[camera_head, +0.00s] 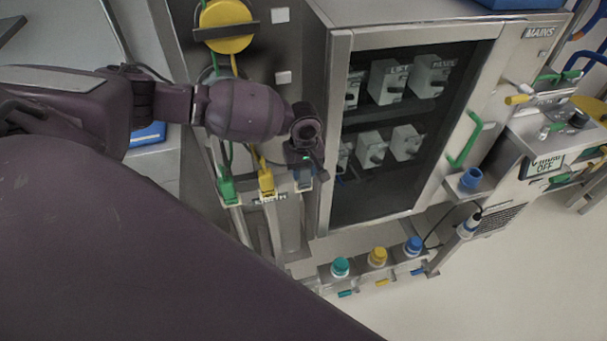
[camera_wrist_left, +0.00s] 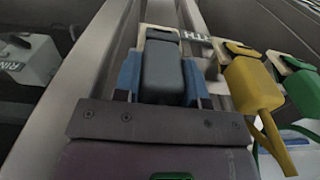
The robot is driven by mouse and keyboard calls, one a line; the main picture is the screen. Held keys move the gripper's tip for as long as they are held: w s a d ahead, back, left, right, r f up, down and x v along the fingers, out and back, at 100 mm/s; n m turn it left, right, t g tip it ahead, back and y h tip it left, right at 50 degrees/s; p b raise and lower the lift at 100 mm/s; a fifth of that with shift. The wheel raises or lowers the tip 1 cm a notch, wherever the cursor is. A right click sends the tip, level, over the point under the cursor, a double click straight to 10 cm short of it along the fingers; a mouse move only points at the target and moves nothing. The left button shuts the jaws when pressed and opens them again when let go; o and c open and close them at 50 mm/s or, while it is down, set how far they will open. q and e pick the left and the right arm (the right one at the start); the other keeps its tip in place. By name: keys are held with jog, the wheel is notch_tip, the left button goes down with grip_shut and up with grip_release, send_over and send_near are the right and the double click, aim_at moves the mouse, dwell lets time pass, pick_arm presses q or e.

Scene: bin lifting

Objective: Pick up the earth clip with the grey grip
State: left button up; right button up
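The earth clip with the grey grip (camera_wrist_left: 163,72) hangs on the rail in the left wrist view, between the two blue fingers of my left gripper (camera_wrist_left: 162,88). The fingers stand close along both sides of the grip; I cannot tell whether they press on it. In the head view my left gripper (camera_head: 304,177) points down at the right end of the clip row and mostly hides the grey clip. A yellow clip (camera_head: 266,180) and a green clip (camera_head: 228,188) hang beside it. The wrist view also shows the yellow clip (camera_wrist_left: 250,85) and green clip (camera_wrist_left: 303,92). My right gripper is not in view.
A steel cabinet (camera_head: 340,120) with grey switch blocks behind its dark opening stands right of the gripper. A low rack with green, yellow and blue caps (camera_head: 377,257) lies below. A yellow disc (camera_head: 227,25) is above. Floor at lower right is clear.

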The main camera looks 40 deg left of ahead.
pick_arm(q)
jog(key=c, duration=0.5)
jog(key=shift+w+r, duration=0.1)
jog(key=shift+r, duration=0.45)
notch_tip(320, 180, up, 6)
jog(key=shift+f, duration=0.15)
jog(key=s+d, duration=1.2)
jog(key=d, duration=0.1)
jog(key=shift+d, duration=0.35)
jog(key=shift+m, duration=0.3)
